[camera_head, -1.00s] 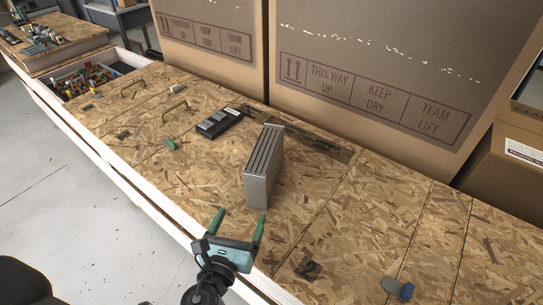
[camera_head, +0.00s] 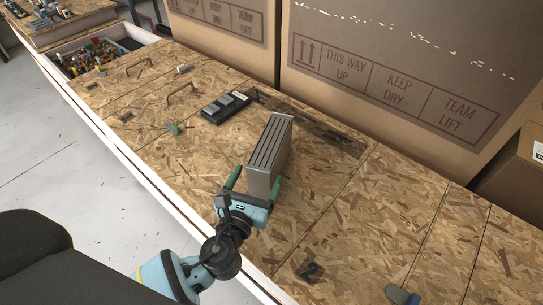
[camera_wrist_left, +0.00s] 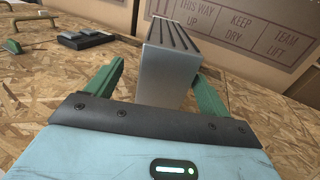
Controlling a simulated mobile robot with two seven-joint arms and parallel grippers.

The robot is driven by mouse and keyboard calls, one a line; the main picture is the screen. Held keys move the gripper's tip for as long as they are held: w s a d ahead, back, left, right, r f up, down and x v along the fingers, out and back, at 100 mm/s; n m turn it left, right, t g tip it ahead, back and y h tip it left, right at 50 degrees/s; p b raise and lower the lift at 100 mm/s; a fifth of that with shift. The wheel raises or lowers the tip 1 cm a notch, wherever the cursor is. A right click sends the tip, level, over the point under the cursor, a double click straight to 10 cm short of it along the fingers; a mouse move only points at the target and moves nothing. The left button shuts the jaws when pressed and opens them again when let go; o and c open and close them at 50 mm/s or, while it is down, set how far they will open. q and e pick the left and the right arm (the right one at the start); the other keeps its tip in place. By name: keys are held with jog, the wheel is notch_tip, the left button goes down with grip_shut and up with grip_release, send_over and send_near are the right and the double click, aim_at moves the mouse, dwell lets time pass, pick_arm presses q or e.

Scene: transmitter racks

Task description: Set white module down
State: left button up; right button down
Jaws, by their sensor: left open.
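The module (camera_head: 268,152) is a light grey box with dark slots along its top. My right gripper is not in view.
A dark device (camera_head: 226,106) lies behind and left of the module. Large cardboard boxes (camera_head: 400,70) stand along the bench's back. A blue-grey tool (camera_head: 402,294) lies at the front right. The bench right of the module is mostly clear.

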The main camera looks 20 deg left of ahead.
aim_at(265, 154)
pick_arm(q)
jog(key=w, duration=0.5)
jog(key=shift+d+f, duration=0.1)
jog(key=shift+d, duration=0.05)
jog(key=c, duration=1.6)
jog(key=shift+w, duration=0.1)
grip_shut()
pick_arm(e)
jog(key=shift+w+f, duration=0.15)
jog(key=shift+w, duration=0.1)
pick_arm(q)
jog(key=shift+r, duration=0.2)
jog(key=shift+r+p, duration=0.45)
jog(key=shift+r, duration=1.4)
jog(key=s+r, duration=0.1)
jog(key=s, duration=1.5)
jog(key=shift+a+p, duration=0.2)
jog(key=shift+p, duration=0.2)
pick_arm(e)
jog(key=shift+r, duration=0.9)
pick_arm(q)
jog(key=shift+r, duration=0.1)
